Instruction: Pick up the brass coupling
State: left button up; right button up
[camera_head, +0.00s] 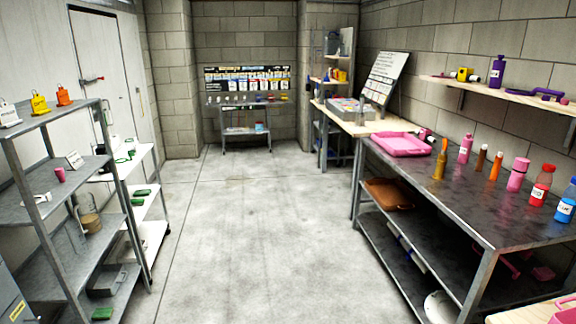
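I cannot make out a brass coupling for certain. Small items on the far bench and on the shelves are too small to identify. Neither of my grippers shows in the head view.
A grey metal rack (75,170) and a white shelf unit (146,205) line the left side. A pink tray (400,145) and several bottles stand on the right table. A wall shelf (500,90) hangs above it. The concrete floor (245,230) between is clear to the far bench (245,104).

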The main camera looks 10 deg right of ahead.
aim_at(438, 174)
jog(key=i+z, duration=0.1)
jog(key=i, duration=1.05)
jog(key=i+j+z, duration=0.1)
jog(key=i, duration=1.05)
jog(key=i+z, duration=0.4)
jog(key=i+j+z, duration=0.15)
jog(key=i+z, duration=0.25)
jog(key=i, duration=0.15)
jog(key=i+j+z, duration=0.8)
jog(key=i+l, duration=0.1)
